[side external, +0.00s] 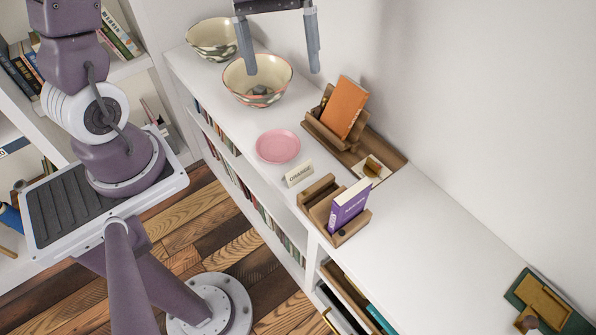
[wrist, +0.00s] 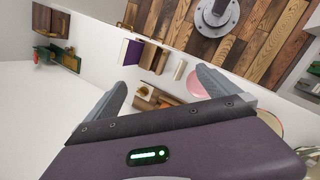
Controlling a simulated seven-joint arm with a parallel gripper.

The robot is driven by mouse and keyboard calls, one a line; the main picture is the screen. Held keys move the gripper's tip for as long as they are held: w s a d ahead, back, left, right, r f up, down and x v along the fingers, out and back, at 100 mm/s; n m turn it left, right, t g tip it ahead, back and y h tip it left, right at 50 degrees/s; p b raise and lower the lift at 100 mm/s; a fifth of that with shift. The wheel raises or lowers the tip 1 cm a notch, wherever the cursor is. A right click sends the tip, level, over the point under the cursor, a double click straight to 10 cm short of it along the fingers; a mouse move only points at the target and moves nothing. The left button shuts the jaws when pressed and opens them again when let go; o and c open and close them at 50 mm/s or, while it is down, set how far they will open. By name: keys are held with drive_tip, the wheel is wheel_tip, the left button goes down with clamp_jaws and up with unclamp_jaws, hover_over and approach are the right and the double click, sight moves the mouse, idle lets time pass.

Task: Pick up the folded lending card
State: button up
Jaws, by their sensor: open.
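A small cream folded card (side external: 299,174) with printed lettering, seemingly "ORANGE", stands like a tent on the white shelf top. It also shows in the wrist view (wrist: 179,70). Another pale card (side external: 371,168), with a brown patch, lies by the wooden tray on the right; I cannot tell which of the two is the lending card. My gripper (side external: 282,72) is open and empty, high above the shelf near the patterned bowls. In the wrist view its fingers (wrist: 162,78) are spread wide, with nothing between them.
A pink plate (side external: 278,146) lies beside the tent card. A wooden holder (side external: 318,200) carries a purple book (side external: 349,206); another holds an orange book (side external: 344,107). Two bowls (side external: 258,86) (side external: 212,40) stand at the back. A green-and-brown object (side external: 545,300) lies front right. Shelf between is clear.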

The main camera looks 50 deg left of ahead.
drive_tip(key=w+a+f+n+g+h, duration=0.1)
drive_tip(key=w+a+f+n+h, duration=0.1)
drive_tip(key=f, duration=0.4)
drive_tip(key=w+a+f+n+h, duration=0.1)
drive_tip(key=w+f+n+h, duration=0.1)
drive_tip(key=f, duration=0.3)
drive_tip(key=n+t+h, duration=0.2)
drive_tip(key=n+h, duration=0.3)
drive_tip(key=n, duration=0.2)
approach(299, 170)
drive_tip(key=x, duration=0.3)
drive_tip(key=shift+s+a+f, duration=0.1)
drive_tip(key=shift+f, duration=0.05)
drive_tip(key=x, duration=0.7)
drive_tip(key=shift+f, duration=0.25)
drive_tip(key=c, duration=1.3)
drive_tip(key=shift+c, duration=0.2)
drive_tip(key=shift+r, duration=0.1)
